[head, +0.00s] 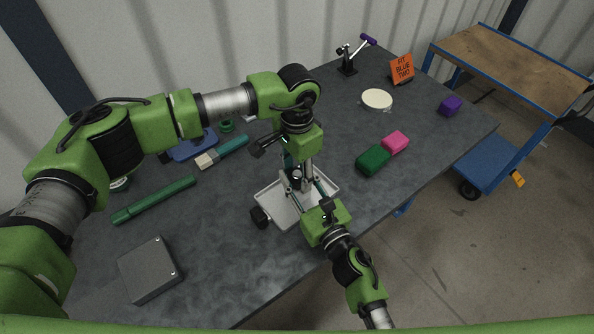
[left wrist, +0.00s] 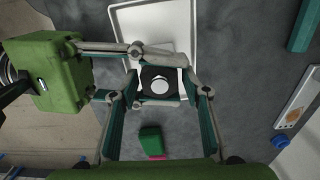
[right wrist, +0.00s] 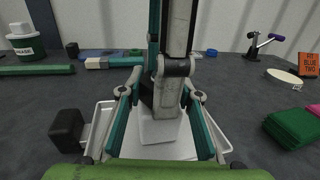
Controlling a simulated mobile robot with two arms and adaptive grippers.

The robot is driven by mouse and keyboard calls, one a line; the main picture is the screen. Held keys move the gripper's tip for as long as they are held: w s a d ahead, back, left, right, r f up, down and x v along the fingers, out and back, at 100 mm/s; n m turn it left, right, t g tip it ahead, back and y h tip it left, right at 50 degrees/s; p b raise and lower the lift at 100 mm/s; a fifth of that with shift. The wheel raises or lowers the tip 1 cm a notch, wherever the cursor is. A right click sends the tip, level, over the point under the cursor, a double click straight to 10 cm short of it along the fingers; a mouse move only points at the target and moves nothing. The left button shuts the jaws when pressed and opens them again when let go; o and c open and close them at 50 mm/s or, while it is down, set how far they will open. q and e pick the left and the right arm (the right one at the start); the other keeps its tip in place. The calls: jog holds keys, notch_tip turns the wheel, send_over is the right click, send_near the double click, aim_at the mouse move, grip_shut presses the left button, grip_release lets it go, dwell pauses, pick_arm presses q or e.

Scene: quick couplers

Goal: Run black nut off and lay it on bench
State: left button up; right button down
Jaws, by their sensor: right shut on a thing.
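The black nut (left wrist: 148,76) is at the middle of the left wrist view, around or under a pale round top. My left gripper (left wrist: 160,88) points down over it, its fingertips on either side with the jaws apart. My right gripper (right wrist: 162,92) comes in from the side, shut on the fitting at the nut's level. The grip is partly hidden by the left fingers. A pale block (right wrist: 160,125) stands just below, on the white tray (head: 264,197). In the head view, both grippers meet above this tray and hide most of the fitting.
On the grey bench (head: 220,230) are a black knob (head: 260,217), green block (head: 373,160), pink block (head: 395,142), white disc (head: 377,98) and grey box (head: 150,269). A trolley (head: 510,65) stands beyond.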

pick_arm(q)
jog(key=c, duration=0.7)
jog(key=o, duration=1.2)
jog(key=shift+c, duration=0.2)
jog(key=shift+r, duration=0.1)
jog(key=shift+r, duration=2.2)
pick_arm(e)
jog(key=c, duration=1.4)
grip_release()
